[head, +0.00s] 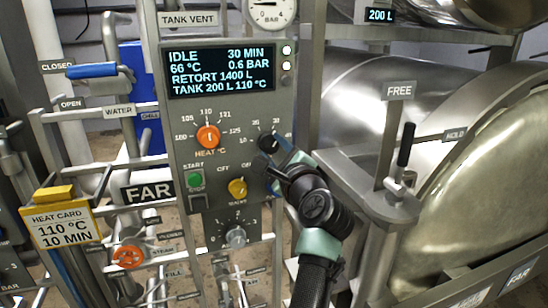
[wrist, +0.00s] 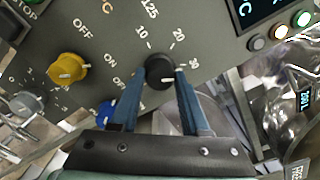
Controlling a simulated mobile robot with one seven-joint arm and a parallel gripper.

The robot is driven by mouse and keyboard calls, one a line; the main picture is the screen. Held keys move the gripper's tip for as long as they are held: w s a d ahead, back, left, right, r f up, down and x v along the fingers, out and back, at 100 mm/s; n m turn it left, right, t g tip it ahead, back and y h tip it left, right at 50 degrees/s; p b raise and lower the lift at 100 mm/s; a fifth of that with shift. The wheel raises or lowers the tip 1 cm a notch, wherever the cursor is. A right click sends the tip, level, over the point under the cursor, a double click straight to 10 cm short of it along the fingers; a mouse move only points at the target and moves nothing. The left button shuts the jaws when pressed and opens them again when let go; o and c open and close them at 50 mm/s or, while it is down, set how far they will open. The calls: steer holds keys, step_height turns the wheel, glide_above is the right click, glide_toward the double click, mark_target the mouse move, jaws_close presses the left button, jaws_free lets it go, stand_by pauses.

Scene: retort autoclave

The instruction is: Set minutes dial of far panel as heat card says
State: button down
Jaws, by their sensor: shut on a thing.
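The black minutes dial (head: 268,142) sits at the right of the far panel (head: 186,118). In the wrist view the dial (wrist: 158,66) has marks 10, 20 and 30 around it, and its white pointer faces toward 30. My gripper (wrist: 160,78) is shut on the dial, one blue finger on each side; in the head view my gripper (head: 274,157) partly hides the dial and its scale. The display (head: 220,71) reads IDLE, 30 MIN, 66 °C, 0.6 BAR. The heat card (head: 60,227) at the left reads 110 °C, 10 MIN.
The orange heat dial (head: 207,136), green start button (head: 195,180) and yellow off/on knob (head: 237,187) are on the same panel. A grey knob (head: 236,237) is below. A lever (head: 404,150) and large steel vessel (head: 480,190) stand to the right.

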steer(key=n+b, duration=0.4)
steer(key=n, duration=0.2)
steer(key=shift+f+n, duration=0.15)
steer(key=shift+n, duration=0.15)
steer(key=n+b, duration=0.3)
steer(key=n, duration=0.2)
steer(key=shift+b, duration=0.3)
steer(key=n+b, duration=0.3)
steer(key=n, duration=0.2)
steer(key=shift+n, duration=0.4)
steer(key=n+b, duration=0.2)
steer(key=n, duration=0.3)
steer(key=shift+n, duration=0.3)
steer(key=shift+c, duration=1.9)
jaws_free()
steer(key=shift+s+b, duration=0.1)
steer(key=shift+b, duration=0.2)
